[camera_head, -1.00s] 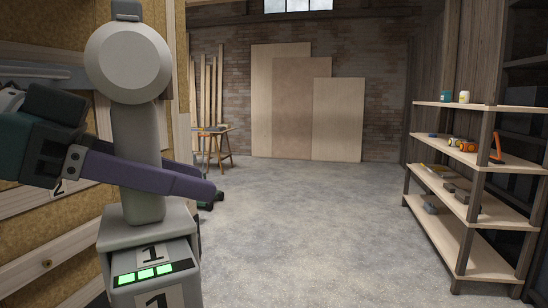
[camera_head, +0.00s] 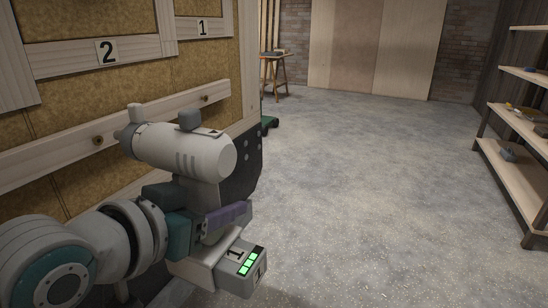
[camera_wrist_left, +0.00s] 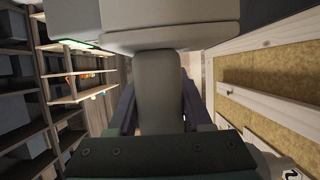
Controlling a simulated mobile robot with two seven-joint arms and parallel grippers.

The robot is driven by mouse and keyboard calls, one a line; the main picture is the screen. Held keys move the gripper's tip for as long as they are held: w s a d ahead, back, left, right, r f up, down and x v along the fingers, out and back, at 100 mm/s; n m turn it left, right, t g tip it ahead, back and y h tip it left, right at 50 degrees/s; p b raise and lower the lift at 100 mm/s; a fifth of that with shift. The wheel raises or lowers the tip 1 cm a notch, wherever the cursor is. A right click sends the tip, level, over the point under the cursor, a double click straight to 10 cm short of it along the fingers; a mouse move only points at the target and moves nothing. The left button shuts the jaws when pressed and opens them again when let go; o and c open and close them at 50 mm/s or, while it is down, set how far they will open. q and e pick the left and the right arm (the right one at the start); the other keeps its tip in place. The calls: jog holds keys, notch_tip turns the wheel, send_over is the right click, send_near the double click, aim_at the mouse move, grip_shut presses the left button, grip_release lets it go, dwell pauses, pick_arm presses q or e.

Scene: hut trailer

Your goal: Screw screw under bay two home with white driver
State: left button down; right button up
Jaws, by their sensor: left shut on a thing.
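The white driver (camera_head: 185,150) has a grey nose, a battery marked 1 and green lights. My left gripper (camera_head: 222,217) is shut on its handle; the purple fingers also lie either side of the handle (camera_wrist_left: 158,90) in the left wrist view. The driver is upright, its nose toward the wall on the left. The screw under bay two (camera_head: 98,140) is a brass-coloured head on the wooden rail (camera_head: 60,150), just left of the nose in the picture. The gap in depth is hard to judge. The label of bay two (camera_head: 107,51) is above. My right gripper is not in view.
Another screw (camera_head: 207,98) sits on the rail under the bay one label (camera_head: 202,28). Shelves (camera_head: 515,170) stand at the far right and a small wooden trestle (camera_head: 274,70) at the back. The concrete floor (camera_head: 370,190) between is clear.

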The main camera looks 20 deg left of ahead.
pick_arm(q)
jog(key=shift+w+d+f, duration=0.1)
jog(key=shift+d+f, duration=0.65)
jog(key=shift+f, duration=0.15)
jog(key=shift+r, duration=0.1)
jog(key=shift+a, duration=0.3)
jog(key=shift+w+a, duration=0.15)
jog(key=shift+a, duration=2.4)
jog(key=shift+a, duration=0.25)
jog(key=shift+a+p, duration=0.3)
jog(key=shift+a, duration=0.15)
